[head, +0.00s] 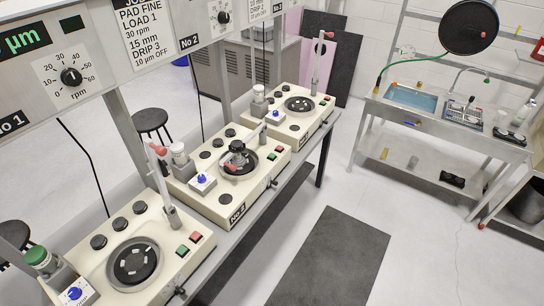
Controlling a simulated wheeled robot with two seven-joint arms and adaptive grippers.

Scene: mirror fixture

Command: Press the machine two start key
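The middle machine (205,200), with a black number tag on its front edge, stands on the long bench under the No 2 panel. A green key (271,156) and a red key (279,149) sit side by side on its right top corner. A dark fixture (238,149) stands on its round plate, and a blue knob (202,179) is on a white box at its left. The keys are unobstructed; their lettering is too small to read. Neither of my grippers is in view.
Similar machines stand in front (75,262) and behind (290,104) on the same bench, each with green and red keys. Upright posts with red tips rise between machines. A dark mat (330,258) lies on the clear floor to the right; a sink bench (440,125) stands beyond.

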